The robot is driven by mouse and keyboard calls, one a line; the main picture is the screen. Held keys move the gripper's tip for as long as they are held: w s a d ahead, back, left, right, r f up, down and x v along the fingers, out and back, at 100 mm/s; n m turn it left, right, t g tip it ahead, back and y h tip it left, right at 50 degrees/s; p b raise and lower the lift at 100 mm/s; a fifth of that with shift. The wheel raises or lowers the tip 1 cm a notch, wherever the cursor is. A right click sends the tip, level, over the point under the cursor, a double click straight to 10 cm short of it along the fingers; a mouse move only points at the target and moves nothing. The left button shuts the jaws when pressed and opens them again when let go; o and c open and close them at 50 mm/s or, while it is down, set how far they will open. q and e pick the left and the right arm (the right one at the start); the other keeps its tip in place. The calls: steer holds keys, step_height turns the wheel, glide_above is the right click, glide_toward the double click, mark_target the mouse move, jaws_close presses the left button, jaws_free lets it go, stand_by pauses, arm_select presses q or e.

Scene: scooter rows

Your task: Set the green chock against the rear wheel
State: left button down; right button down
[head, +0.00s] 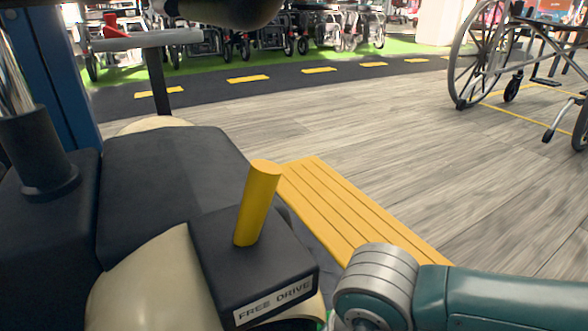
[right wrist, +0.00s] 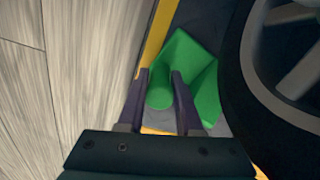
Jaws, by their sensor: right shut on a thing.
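The green chock (right wrist: 186,52) is a wedge with a round grip, in the right wrist view. My right gripper (right wrist: 159,76) is shut on its grip, one dark finger on each side. The rear wheel (right wrist: 243,90), a black tyre with grey spokes, is just right of the chock. Their edges meet in the picture; I cannot tell if they touch. In the head view only a sliver of green shows at the bottom, beside my right arm, and that gripper is hidden. My left gripper is not in view.
The scooter body has a yellow lever (head: 257,203) on a black box marked FREE DRIVE (head: 274,299). A yellow ribbed board (head: 350,209) lies beside it. A wheelchair (head: 482,60) stands at the right. The wooden floor (head: 400,140) between is clear.

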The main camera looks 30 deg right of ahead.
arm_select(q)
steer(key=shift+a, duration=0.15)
arm_select(e)
steer(key=shift+s+a+f, duration=0.1)
steer(key=shift+s+a, duration=0.1)
steer(key=shift+a, duration=0.25)
steer(key=shift+a, duration=0.25)
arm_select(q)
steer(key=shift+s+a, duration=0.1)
arm_select(e)
steer(key=shift+s+a, duration=0.2)
steer(key=shift+a, duration=0.75)
steer(key=shift+a, duration=0.3)
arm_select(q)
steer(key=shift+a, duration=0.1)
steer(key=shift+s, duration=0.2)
arm_select(e)
steer(key=shift+a, duration=0.1)
